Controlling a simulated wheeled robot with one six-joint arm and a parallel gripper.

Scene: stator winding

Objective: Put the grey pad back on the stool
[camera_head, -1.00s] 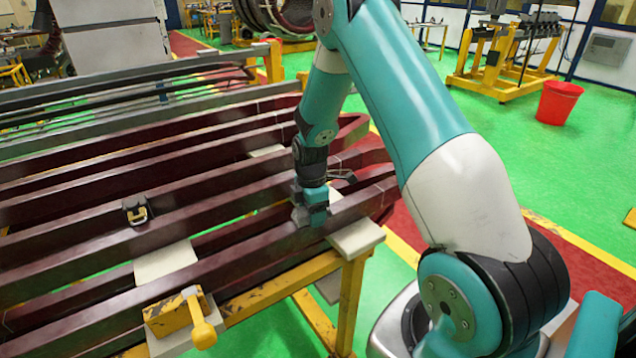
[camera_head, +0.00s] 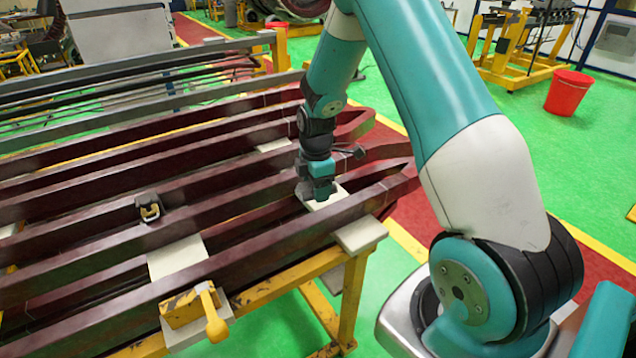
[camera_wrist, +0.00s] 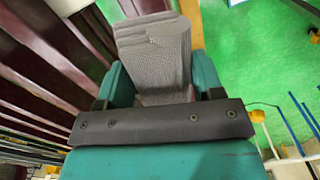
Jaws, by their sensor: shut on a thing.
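The grey pad (camera_wrist: 155,55) shows in the wrist view as a finely ribbed grey block. It is between the teal fingers of my gripper (camera_wrist: 160,90), which is shut on it, and its far end sticks out past them. In the head view my gripper (camera_head: 317,190) points down among the dark red bars, behind the front bar. A pale flat piece (camera_head: 328,199) shows just below it; I cannot tell whether this is the held pad or a support. I cannot make out a stool in either view.
Long dark red bars (camera_head: 110,262) lie across a yellow stand (camera_head: 352,290) with pale support blocks (camera_head: 360,235). A small clamp (camera_head: 149,208) sits on one bar, and a yellow handle (camera_head: 213,315) stands at the front. Green floor with a red bucket (camera_head: 568,92) is at right.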

